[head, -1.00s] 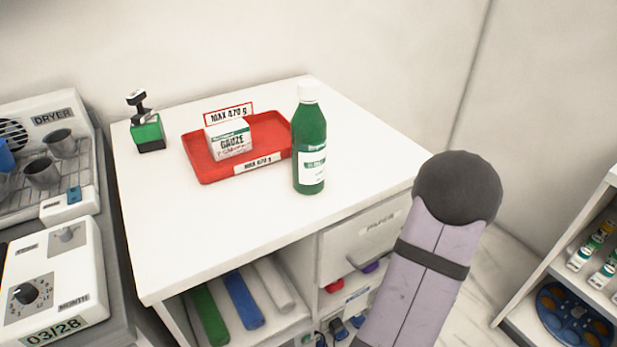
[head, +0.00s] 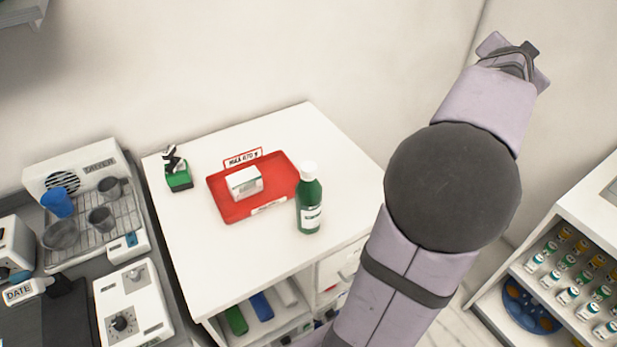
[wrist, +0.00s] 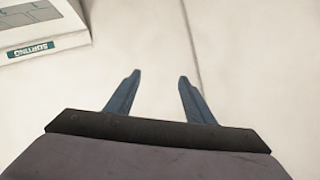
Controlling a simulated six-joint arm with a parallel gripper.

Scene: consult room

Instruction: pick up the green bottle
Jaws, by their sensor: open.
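The green bottle (head: 309,205) has a white cap and a white label. It stands upright on the white cabinet top, just right of the red tray (head: 229,206), in the head view. In the wrist view, my gripper (wrist: 157,80) is open and empty, with its two blue-grey fingers apart against a pale wall. In the head view my arm rises on the right of the cabinet, its far end high and well away from the bottle. The bottle is not in the wrist view.
A white gauze box (head: 244,182) lies in the red tray. A green stamp (head: 179,178) stands at the cabinet's back left. A dryer (head: 85,179) with cups is at left. A shelf of small bottles (head: 570,270) is at right. The cabinet's front top is clear.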

